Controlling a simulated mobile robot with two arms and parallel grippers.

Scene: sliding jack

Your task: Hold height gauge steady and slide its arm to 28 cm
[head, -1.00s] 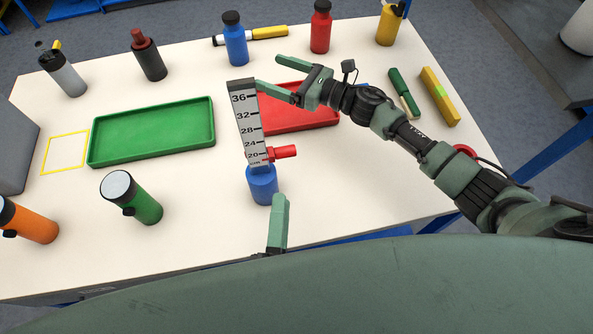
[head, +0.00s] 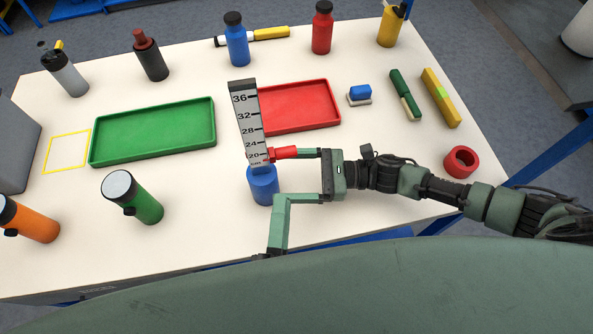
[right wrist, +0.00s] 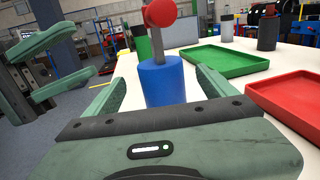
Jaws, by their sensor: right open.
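The height gauge has a blue round base (head: 263,186) and an upright scale (head: 248,122) marked up to 36. Its red arm (head: 284,153) is low, by the 20 mark, pointing right. In the right wrist view the red arm's round end (right wrist: 160,12) shows above the blue base (right wrist: 162,80). My right gripper (head: 302,176) is open, right of the gauge; its upper finger is by the red arm's end, contact unclear. My left gripper (head: 281,205) is just below and right of the base; its parted fingers show in the right wrist view (right wrist: 92,58).
A green tray (head: 151,152) lies left of the gauge and a red tray (head: 325,121) behind it. A green bottle (head: 147,206) stands at the left. Several bottles line the back.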

